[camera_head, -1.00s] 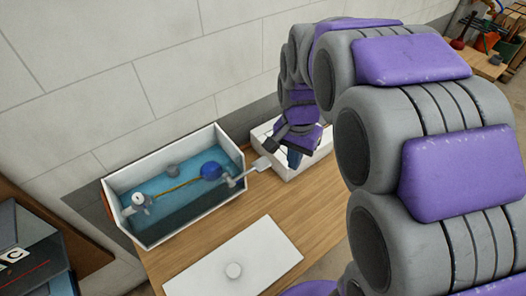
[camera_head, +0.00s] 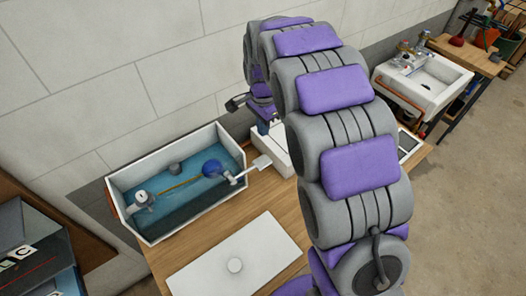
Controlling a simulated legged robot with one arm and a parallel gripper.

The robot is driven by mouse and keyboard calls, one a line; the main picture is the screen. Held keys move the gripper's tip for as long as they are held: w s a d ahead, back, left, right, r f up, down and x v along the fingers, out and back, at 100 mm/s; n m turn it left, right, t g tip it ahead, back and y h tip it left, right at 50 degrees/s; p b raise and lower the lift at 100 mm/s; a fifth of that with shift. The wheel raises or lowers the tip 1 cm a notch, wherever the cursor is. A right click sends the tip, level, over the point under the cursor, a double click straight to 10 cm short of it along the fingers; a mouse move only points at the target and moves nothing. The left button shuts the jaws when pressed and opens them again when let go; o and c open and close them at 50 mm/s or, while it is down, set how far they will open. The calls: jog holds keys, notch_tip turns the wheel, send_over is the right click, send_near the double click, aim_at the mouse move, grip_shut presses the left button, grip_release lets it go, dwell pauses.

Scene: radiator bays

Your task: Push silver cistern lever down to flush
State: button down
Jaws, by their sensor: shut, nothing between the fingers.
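The open cistern (camera_head: 125,213) stands on the wooden bench, with water, a brass rod and a blue float (camera_head: 211,167) inside. The silver lever (camera_head: 252,168) sticks out from the cistern's right side and ends in a flat paddle. My gripper (camera_head: 239,102) is behind the lever and above it in the picture, near the wall, apart from the lever. Its fingers are small and partly hidden by my arm; it holds nothing I can see.
A white lid (camera_head: 205,270) with a round knob lies on the bench (camera_head: 255,208) in front of the cistern. A white box (camera_head: 270,150) stands right of the lever, partly behind my arm. A sink (camera_head: 440,85) is at the far right.

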aim_at(263, 161)
notch_tip(263, 161, down, 14)
jog(key=shift+r+b, duration=0.1)
jog(key=shift+b, duration=0.35)
